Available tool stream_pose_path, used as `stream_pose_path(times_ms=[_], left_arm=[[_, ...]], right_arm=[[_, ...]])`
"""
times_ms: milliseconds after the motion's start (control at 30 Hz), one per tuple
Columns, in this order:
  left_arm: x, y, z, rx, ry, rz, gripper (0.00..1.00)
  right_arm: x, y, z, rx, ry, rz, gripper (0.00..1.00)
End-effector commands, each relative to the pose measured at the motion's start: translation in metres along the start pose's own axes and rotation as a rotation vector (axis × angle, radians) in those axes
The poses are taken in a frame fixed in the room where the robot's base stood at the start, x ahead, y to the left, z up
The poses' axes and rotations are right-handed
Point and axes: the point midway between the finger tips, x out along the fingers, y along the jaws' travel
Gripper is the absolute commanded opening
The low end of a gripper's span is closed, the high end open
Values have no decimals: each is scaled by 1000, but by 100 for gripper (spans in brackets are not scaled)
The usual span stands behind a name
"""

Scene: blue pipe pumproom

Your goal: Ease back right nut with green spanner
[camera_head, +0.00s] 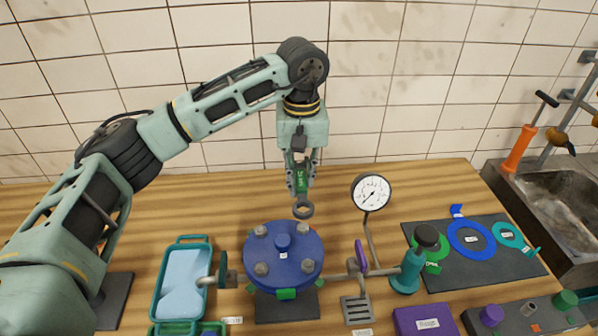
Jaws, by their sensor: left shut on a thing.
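My left gripper (301,170) reaches in from the upper left and points down, shut on the green spanner (302,184). The back right nut (302,229) is just below the ring in the picture. The ring is not around the nut; a small gap shows between them. My right gripper is out of view.
A pressure gauge (371,192) on a thin stem stands right of the cover, near a purple valve handle (361,256) and a teal bottle (408,270). A teal tray (183,280) lies left. A dark mat (475,262) with coloured rings lies right, beside a sink (560,190).

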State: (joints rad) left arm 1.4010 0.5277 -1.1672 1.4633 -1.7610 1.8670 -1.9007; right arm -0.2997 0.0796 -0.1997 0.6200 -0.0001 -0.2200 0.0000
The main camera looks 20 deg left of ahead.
Motion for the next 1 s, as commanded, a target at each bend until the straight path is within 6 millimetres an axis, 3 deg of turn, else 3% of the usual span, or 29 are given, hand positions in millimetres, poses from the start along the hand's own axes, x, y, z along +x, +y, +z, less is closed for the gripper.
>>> stream_pose_path(times_ms=[600, 1000], left_arm=[[38, 0, 0, -2, 0, 1, 0], [44, 0, 0, -3, 1, 1, 0]], right_arm=[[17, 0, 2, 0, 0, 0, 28], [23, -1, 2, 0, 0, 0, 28]])
